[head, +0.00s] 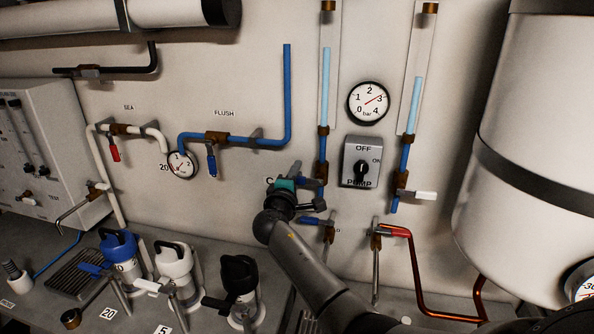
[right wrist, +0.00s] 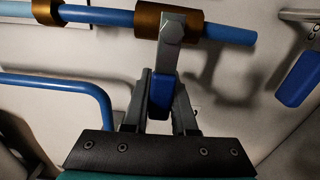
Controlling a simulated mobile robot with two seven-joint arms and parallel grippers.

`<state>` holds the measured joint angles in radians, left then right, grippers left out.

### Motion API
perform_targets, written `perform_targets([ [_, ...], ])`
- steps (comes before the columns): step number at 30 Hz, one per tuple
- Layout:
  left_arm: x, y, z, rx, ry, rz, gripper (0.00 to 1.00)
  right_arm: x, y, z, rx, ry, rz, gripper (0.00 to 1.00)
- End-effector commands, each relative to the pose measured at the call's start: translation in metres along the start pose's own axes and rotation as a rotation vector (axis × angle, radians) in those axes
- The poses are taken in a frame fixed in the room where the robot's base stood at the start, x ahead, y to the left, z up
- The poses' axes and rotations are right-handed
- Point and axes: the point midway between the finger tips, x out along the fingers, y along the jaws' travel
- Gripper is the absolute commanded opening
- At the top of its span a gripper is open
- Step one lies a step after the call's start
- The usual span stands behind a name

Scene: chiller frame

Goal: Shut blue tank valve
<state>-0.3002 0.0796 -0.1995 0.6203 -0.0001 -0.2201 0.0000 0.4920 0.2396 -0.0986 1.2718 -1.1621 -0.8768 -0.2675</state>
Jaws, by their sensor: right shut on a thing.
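A blue pipe (head: 322,152) comes down the wall from a sight tube with light blue liquid (head: 326,85). Its brass valve (head: 321,187) is at the pipe's lower part. In the right wrist view the brass valve body (right wrist: 165,20) sits on the blue pipe (right wrist: 105,15), and a grey lever with a blue grip (right wrist: 161,91) stands about square to the pipe. My right gripper (right wrist: 160,100) is shut on the blue grip. In the head view my right gripper (head: 304,184) is at the valve and partly hides the lever. My left gripper is not in view.
Just below is another blue lever (head: 312,220), close to my right gripper. To the right are the pump switch (head: 361,163), a white-handled valve (head: 420,195) and a red-handled copper pipe (head: 414,265). Several capped bottles (head: 175,262) stand on the bench at left.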

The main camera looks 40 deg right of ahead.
Motion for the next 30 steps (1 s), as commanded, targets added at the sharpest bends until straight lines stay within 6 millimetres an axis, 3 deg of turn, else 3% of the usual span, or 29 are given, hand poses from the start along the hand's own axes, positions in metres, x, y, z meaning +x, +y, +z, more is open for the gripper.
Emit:
perform_targets([
  [18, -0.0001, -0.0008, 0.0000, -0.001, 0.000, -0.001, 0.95, -0.0008, -0.0092, 0.0009, -0.053, -0.001, -0.010, 0.00],
  [19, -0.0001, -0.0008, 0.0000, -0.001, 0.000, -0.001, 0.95, -0.0009, -0.0095, 0.0009, -0.053, -0.001, -0.011, 0.29],
  [26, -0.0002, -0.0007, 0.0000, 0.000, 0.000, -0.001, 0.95, -0.0008, -0.0079, 0.0005, -0.049, 0.000, -0.009, 0.55],
  [30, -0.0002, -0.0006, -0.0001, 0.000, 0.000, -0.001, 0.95, -0.0005, -0.0064, 0.0004, -0.046, 0.000, -0.006, 0.55],
])
